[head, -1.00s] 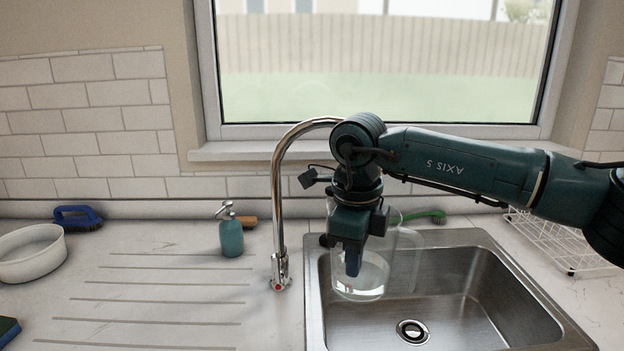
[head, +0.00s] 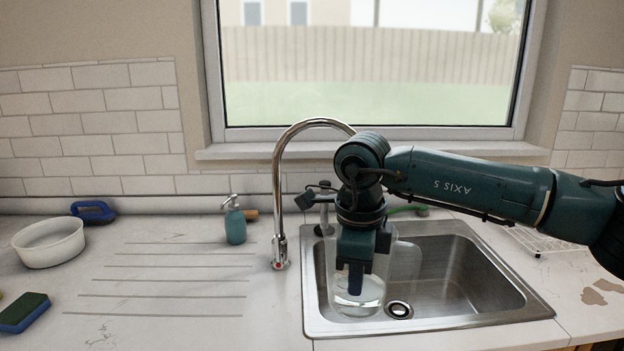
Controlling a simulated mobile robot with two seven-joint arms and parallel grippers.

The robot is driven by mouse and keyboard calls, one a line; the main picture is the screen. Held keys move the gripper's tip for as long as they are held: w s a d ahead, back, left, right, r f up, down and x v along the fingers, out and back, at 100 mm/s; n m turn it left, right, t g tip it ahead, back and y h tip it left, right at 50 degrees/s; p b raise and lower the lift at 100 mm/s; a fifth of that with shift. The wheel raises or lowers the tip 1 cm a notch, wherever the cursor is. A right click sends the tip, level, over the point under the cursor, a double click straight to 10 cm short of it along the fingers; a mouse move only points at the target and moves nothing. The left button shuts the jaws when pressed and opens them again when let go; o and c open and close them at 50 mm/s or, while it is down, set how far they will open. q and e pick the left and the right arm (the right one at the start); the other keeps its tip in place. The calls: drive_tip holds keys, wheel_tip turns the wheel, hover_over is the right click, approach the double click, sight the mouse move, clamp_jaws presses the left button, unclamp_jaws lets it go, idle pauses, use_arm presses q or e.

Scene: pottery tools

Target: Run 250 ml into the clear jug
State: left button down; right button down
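The chrome tap (head: 279,195) rises left of the sink and arches right. Its spout end is hidden behind my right arm, and no water stream is visible. My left gripper is out of view.
The sink (head: 470,280) is empty around its drain (head: 398,310). A teal soap bottle (head: 235,226), a white bowl (head: 48,243), a blue-handled brush (head: 94,212) and a sponge (head: 24,313) stand or lie on the left counter. A wire rack (head: 545,242) is at right.

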drive_tip(key=s+d+f+n+y, duration=0.1)
drive_tip(key=s+d+f+n, duration=0.9)
drive_tip(key=n, duration=1)
drive_tip(key=shift+s+d+f+n+g, duration=0.4)
drive_tip(key=shift+d+f, duration=0.85)
drive_tip(key=shift+d, duration=0.15)
